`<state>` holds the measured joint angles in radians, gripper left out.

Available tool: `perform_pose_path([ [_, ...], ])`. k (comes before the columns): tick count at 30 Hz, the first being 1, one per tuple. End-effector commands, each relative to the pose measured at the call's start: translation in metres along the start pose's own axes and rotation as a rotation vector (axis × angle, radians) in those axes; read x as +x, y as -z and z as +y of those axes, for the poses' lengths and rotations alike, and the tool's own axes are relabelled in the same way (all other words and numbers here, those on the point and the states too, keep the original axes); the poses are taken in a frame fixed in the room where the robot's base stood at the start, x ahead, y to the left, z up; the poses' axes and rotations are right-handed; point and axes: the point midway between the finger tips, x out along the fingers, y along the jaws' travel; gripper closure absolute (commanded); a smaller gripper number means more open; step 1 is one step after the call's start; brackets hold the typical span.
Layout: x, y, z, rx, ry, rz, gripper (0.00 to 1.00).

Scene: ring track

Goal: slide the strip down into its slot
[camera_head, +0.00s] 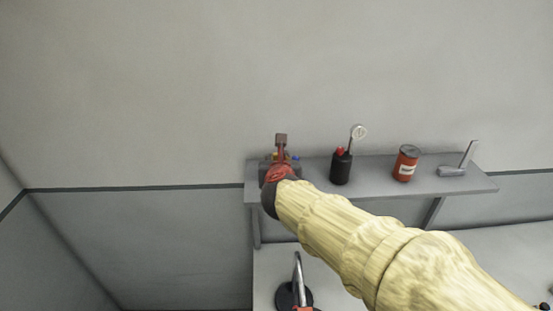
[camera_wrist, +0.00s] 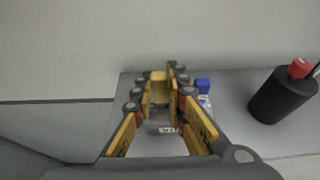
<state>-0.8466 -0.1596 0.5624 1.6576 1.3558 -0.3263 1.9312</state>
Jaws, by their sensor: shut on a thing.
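My gripper (camera_wrist: 160,88) reaches over the left end of a grey wall shelf, its yellow fingers closed in on a small yellowish piece (camera_wrist: 158,77), which seems to be the strip. The fingers hide much of it. In the head view my gripper (camera_head: 280,172) shows as a reddish shape, and a brown upright piece with a blocky top (camera_head: 281,138) stands above it; I cannot tell whether this is the strip. A grey holder with a pale label (camera_wrist: 166,129) sits below the fingers on the shelf. Its slot is hidden, so I cannot tell whether the strip touches it.
The grey shelf (camera_head: 385,188) also bears a black bottle with a red top (camera_head: 341,166), a red can (camera_head: 406,163) and a grey metal piece (camera_head: 453,171). A blue part (camera_wrist: 203,85) is close right of the fingers. The wall is close behind; free room lies left.

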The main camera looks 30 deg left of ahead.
Motion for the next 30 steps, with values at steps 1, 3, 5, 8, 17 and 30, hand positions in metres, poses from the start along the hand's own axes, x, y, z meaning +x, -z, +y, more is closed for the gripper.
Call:
perform_pose_path([
  [1, 0.001, 0.002, 0.000, 0.000, 0.000, 0.000, 1.00],
  [3, 0.001, 0.003, 0.000, 0.000, 0.000, 0.000, 1.00],
  [5, 0.002, 0.004, 0.000, 0.000, 0.000, 0.000, 1.00],
  [8, 0.003, 0.006, 0.000, 0.000, 0.000, 0.000, 1.00],
  [17, 0.005, 0.012, 0.000, 0.000, 0.000, 0.000, 1.00],
  [30, 0.005, 0.012, 0.000, 0.000, 0.000, 0.000, 0.65],
])
